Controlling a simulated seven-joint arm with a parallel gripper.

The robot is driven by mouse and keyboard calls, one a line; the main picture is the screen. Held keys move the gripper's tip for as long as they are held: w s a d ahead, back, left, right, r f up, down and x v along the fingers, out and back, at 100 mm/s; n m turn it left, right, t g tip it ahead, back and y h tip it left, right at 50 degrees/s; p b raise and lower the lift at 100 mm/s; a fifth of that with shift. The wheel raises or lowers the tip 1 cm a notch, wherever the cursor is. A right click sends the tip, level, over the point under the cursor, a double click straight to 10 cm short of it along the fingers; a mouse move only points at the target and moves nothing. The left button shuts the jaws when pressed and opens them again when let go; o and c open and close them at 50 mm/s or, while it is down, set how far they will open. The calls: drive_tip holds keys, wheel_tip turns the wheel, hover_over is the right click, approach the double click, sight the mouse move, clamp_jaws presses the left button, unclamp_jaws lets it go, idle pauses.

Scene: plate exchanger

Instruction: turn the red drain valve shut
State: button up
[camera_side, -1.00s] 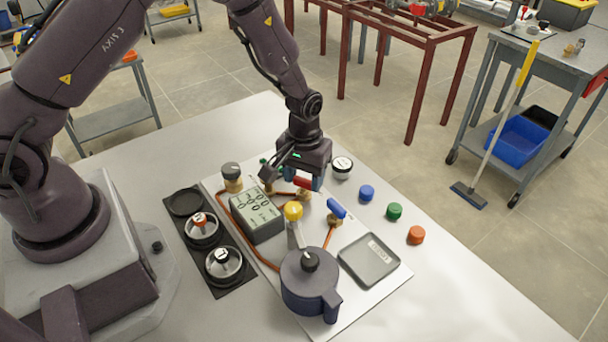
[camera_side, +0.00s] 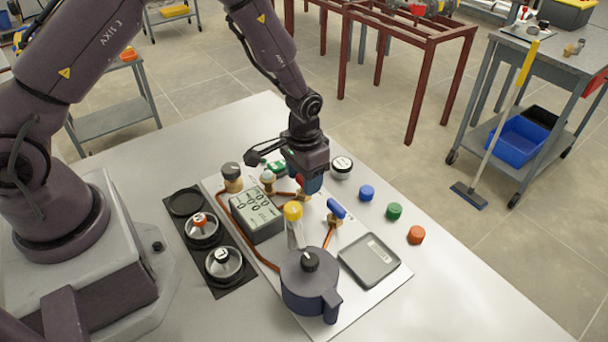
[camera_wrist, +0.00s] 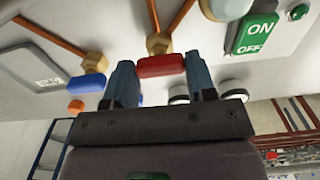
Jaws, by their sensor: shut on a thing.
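The red drain valve has a red lever handle (camera_wrist: 160,65) over a brass body (camera_wrist: 159,42), joined to a copper pipe. In the wrist view my gripper (camera_wrist: 158,70) has one blue finger at each end of the red handle, shut on it. In the side view my gripper (camera_side: 309,184) is down at the valve on the white panel. Only a small bit of the red handle (camera_side: 299,180) shows there, with the brass body (camera_side: 303,196) under it; the rest is hidden behind the gripper.
A blue-handled valve (camera_side: 337,209) stands close in front. A yellow-capped tube (camera_side: 293,211), a display box (camera_side: 256,215) and a dark blue pot (camera_side: 309,286) are nearby. A green ON/OFF switch (camera_wrist: 251,37) is beside the valve.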

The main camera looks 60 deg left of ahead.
drive_tip(key=o, duration=0.9)
drive_tip(key=shift+o, duration=0.2)
drive_tip(key=shift+r, duration=0.15)
wheel_tip(320, 180, up, 13)
